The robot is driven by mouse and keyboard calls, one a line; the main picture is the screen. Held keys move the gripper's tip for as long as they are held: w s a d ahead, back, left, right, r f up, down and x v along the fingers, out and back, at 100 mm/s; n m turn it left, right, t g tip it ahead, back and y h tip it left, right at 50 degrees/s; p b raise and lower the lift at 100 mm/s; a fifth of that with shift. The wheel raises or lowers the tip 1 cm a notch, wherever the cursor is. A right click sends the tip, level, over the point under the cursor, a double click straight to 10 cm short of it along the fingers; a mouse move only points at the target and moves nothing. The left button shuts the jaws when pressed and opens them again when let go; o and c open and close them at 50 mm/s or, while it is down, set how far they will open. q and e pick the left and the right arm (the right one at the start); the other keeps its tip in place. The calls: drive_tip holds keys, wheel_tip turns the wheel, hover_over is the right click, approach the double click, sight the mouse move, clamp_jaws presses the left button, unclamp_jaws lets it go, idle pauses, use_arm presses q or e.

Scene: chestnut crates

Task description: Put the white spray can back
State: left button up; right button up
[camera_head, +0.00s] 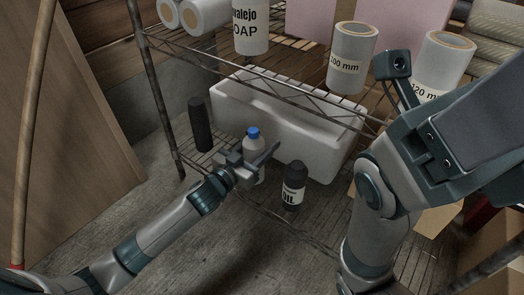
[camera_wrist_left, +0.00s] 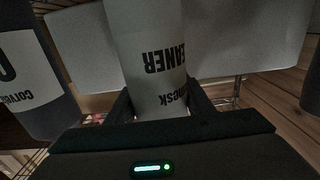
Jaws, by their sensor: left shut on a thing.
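The white spray can (camera_head: 252,146) has a blue cap and stands roughly upright between the fingers of my left gripper (camera_head: 254,160), low in the wire rack. In the left wrist view the white spray can (camera_wrist_left: 152,50) shows a label ending in "EANER", upside down, and my left gripper (camera_wrist_left: 158,105) has a finger on each side of it. The gripper is shut on the can. My right gripper is not in view; only my right arm shows.
A white bin (camera_head: 330,150) is behind the can. A black bottle labelled "OIL" (camera_head: 294,180) stands to the right, a black cylinder (camera_head: 200,125) to the left. The rack's upper wire shelf (camera_head: 285,90) is above, holding a "SOAP" container (camera_head: 250,30) and rolls (camera_head: 352,60).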

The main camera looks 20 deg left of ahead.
use_arm(q)
drive_tip(key=shift+f+b, duration=0.4)
drive_tip(key=shift+f, duration=0.45)
drive_tip(key=shift+f, duration=0.1)
drive_tip(key=o, duration=1.4)
drive_tip(key=shift+f, duration=0.1)
drive_tip(key=shift+o, duration=0.2)
drive_tip(key=shift+s, duration=0.1)
